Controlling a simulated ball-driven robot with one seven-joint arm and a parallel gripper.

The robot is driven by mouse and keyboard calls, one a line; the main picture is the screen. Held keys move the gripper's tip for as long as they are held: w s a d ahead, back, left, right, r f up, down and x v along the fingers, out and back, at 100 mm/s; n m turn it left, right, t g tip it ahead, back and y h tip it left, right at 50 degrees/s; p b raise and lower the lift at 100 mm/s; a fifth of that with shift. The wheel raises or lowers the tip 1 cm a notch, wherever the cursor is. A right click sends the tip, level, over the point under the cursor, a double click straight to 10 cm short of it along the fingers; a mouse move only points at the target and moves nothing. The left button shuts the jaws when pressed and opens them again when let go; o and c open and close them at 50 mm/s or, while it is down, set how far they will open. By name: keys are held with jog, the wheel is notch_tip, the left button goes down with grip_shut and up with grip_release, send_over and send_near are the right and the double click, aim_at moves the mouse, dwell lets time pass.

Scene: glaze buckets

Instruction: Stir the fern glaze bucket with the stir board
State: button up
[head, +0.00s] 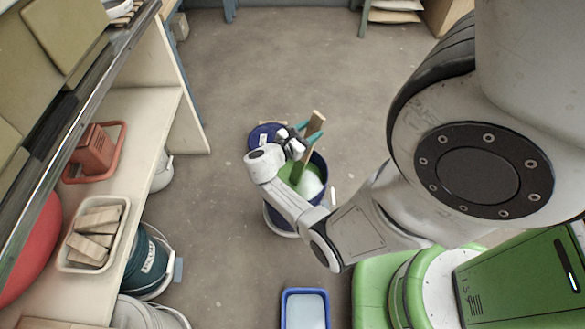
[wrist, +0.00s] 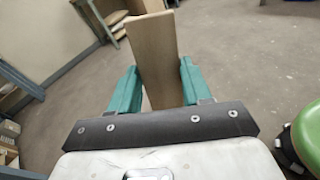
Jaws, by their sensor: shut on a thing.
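My gripper (head: 311,132) has teal fingers shut on the stir board (head: 317,118), a flat strip of pale wood. In the wrist view the board (wrist: 156,55) stands between the two teal fingers (wrist: 159,88). In the head view it is tilted, and its lower part looks green and reaches down into the open glaze bucket (head: 321,168). That bucket has a dark blue wall and holds green glaze with a pale white patch (head: 311,185). The board's lower end is hidden, and I cannot read a label on this bucket.
A blue tray (head: 304,292) is on the floor in front. At left, a shelf holds a tub of wood blocks (head: 70,262) and a red basket (head: 95,150). A dark teal bucket (head: 146,262) stands beside the shelf. Floor beyond is clear.

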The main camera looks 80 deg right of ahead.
notch_tip(320, 180, up, 9)
jog(key=s+p, duration=0.1)
jog(key=p, duration=0.7)
jog(key=shift+s, duration=0.4)
jog(key=shift+d+r, duration=0.1)
notch_tip(320, 180, up, 5)
jog(key=p, duration=0.4)
jog(key=shift+p, duration=0.3)
